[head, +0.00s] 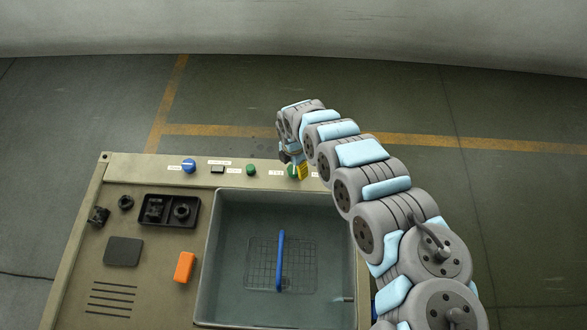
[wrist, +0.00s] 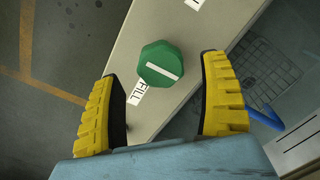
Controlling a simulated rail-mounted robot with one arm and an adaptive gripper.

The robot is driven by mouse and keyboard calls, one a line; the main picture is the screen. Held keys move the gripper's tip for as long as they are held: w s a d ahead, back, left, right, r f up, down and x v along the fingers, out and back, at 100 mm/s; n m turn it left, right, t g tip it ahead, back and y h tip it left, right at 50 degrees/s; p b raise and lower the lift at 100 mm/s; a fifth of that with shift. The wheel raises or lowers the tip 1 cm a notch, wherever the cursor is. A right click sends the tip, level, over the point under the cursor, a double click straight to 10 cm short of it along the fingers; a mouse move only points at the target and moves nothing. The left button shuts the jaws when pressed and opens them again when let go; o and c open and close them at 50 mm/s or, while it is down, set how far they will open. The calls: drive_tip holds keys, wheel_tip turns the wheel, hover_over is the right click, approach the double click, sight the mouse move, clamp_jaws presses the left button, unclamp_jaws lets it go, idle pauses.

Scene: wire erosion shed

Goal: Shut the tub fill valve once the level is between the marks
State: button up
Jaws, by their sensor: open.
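The fill valve is a green faceted knob (wrist: 161,64) with a white bar across its top, beside a FILL label (wrist: 137,92) in the wrist view. My gripper (wrist: 160,85) is open, with one yellow finger on each side of the knob's line; the knob shows between and slightly beyond the fingertips, with clear gaps. In the head view my gripper (head: 298,170) is over the panel strip behind the tub and largely hides the knob. The grey tub (head: 211,250) looks to hold clear water. I cannot read its level against any marks.
A wire basket (head: 262,268) with a blue handle (head: 280,262) is in the tub. A blue knob (head: 189,165) and a green button (head: 251,169) share the panel strip. A black tray (head: 155,224) and an orange block (head: 184,267) lie on the bench left of the tub.

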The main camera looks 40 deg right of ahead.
drive_tip(key=shift+s+f, duration=0.1)
drive_tip(key=shift+f, duration=1)
drive_tip(key=c, duration=1.2)
